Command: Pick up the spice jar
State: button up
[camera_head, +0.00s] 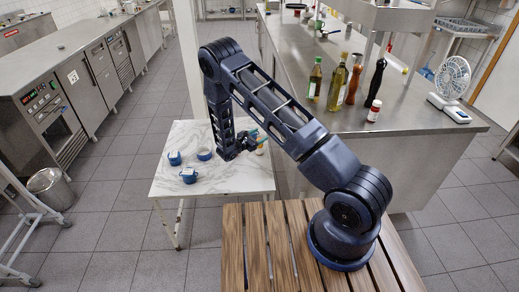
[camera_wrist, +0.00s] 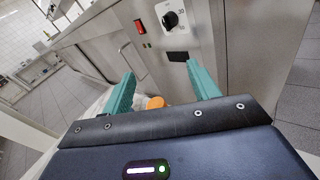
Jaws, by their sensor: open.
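A small jar with an orange cap, which looks like the spice jar (camera_head: 261,149), stands near the right edge of the white marble-topped table (camera_head: 232,182). My gripper (camera_head: 250,138) is just left of it and partly in front of it. In the wrist view my gripper (camera_wrist: 161,72) has its two teal fingers spread apart with nothing held. The orange cap (camera_wrist: 156,102) shows low between the fingers, and the jar's body is mostly hidden by my gripper. I cannot tell whether a finger touches the jar.
Blue-and-white cups (camera_head: 188,175) and a blue-rimmed round item (camera_head: 204,154) are on the table's left half. The steel counter (camera_head: 340,125) rises close on the right, bearing bottles (camera_head: 338,84), a red-capped white jar (camera_head: 374,111) and a fan (camera_head: 453,77). The table's front is clear.

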jog(key=a+f+n+t+y, duration=0.1)
jog(key=f, duration=0.2)
jog(key=a+f+n+t, duration=0.1)
jog(key=a+f+n, duration=0.1)
jog(key=f, duration=0.1)
jog(key=s+a+f+n+t+y, duration=0.1)
jog(key=f, duration=0.3)
jog(key=shift+a+n+t+y, duration=0.3)
jog(key=shift+a, duration=0.05)
jog(key=x, duration=0.5)
jog(key=shift+w+d, duration=0.1)
jog(key=shift+w, duration=0.05)
jog(key=shift+r+x, duration=0.15)
jog(key=shift+x, duration=1.2)
jog(key=shift+r+x, duration=0.1)
jog(key=shift+x, duration=1.3)
jog(key=shift+d, duration=0.1)
jog(key=c, duration=1.1)
jog(key=shift+r, duration=0.1)
notch_tip(320, 180, up, 20)
jog(key=shift+r, duration=0.1)
